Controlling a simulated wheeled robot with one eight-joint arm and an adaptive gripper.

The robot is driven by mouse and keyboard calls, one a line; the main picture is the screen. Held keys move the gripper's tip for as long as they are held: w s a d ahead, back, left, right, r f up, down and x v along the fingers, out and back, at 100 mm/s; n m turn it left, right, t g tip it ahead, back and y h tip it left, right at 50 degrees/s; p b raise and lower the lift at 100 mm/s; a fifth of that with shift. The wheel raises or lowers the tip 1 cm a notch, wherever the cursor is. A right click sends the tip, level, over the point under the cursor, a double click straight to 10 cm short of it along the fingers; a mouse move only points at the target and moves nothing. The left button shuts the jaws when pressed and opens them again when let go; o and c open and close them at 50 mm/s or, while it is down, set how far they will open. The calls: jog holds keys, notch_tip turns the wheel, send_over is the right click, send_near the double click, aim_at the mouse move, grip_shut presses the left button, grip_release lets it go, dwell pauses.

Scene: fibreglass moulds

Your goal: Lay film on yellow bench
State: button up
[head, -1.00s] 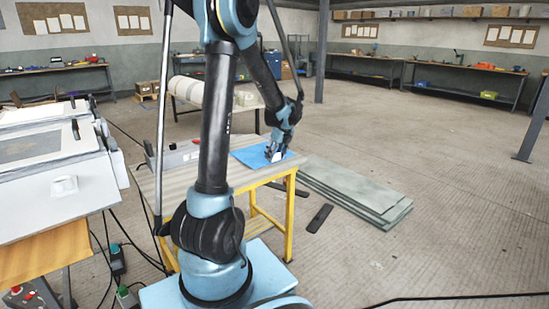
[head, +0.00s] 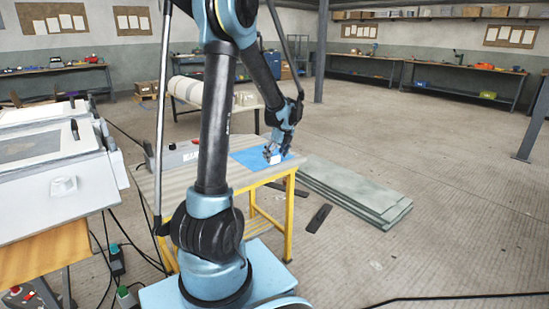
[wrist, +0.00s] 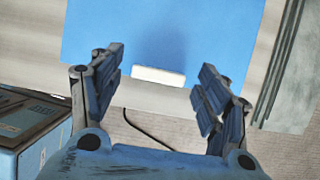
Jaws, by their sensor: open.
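The film is a blue sheet (head: 246,158) lying flat on the top of the yellow bench (head: 222,184), towards its far right end. In the wrist view the blue film (wrist: 190,25) carries a small white tab (wrist: 158,75) at its near edge. My gripper (head: 275,156) is low over the film's right part. In the wrist view my gripper (wrist: 160,80) is open, its fingers spread on either side of the tab, with nothing held. I cannot tell whether the fingertips touch the film. My arm hides part of the bench in the head view.
A grey case (head: 178,155) sits at the bench's back left. A stack of grey-green panels (head: 350,190) lies on the floor right of the bench. A white mould unit (head: 55,185) stands at left. Open floor lies to the right.

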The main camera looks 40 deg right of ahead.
jog(key=v, duration=1)
jog(key=shift+s+r, duration=0.25)
jog(key=shift+r, duration=0.1)
jog(key=s+a+n+g, duration=0.1)
jog(key=a+n+g, duration=0.1)
jog(key=a+n, duration=2.25)
jog(key=s+a+f+n, duration=0.4)
jog(key=s+a, duration=0.3)
jog(key=a, duration=0.4)
jog(key=s+a+f+n, duration=0.5)
jog(key=s+a+n, duration=0.2)
jog(key=a, duration=0.4)
jog(key=shift+s, duration=0.55)
